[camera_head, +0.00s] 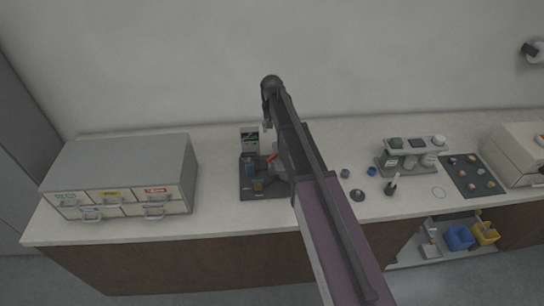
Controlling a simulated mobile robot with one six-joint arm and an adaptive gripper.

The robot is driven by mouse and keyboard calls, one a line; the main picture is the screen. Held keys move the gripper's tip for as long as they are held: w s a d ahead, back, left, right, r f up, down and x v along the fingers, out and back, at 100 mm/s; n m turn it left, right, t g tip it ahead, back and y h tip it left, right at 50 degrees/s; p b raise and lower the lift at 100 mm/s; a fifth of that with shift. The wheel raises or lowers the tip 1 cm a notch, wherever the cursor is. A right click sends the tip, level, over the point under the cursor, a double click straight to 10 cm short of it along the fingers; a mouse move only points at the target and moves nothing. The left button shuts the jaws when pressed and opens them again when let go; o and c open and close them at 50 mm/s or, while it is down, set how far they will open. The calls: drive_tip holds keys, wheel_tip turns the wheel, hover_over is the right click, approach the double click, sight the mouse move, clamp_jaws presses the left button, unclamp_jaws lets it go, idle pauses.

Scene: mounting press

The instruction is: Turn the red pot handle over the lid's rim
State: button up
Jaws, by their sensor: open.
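The mounting press stands on a dark base plate (249,191) in the middle of the counter. The red pot handle (272,157) shows as a short, tilted red bar beside a grey rounded part of the press (283,163). My arm covers the press's right side, and I cannot make out the lid's rim. My gripper (267,124) hangs at the far end of my arm, above and behind the red handle in the picture. It looks apart from the handle. It is open with nothing visible in it; its fingers are small and dark.
A grey drawer cabinet (120,165) stands at the left. Blue (459,238) and yellow bins sit below. The counter between cabinet and press is clear.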

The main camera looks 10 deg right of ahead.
sight(272, 156)
drive_tip(key=m, duration=0.5)
drive_tip(key=f+m+b, duration=0.1)
drive_tip(key=m, duration=0.2)
drive_tip(key=shift+d, duration=0.1)
drive_tip(key=shift+f, duration=0.15)
wheel_tip(272, 156, down, 14)
drive_tip(key=b, duration=1.3)
drive_tip(key=shift+r+b, duration=0.25)
drive_tip(key=shift+b, duration=0.1)
clamp_jaws()
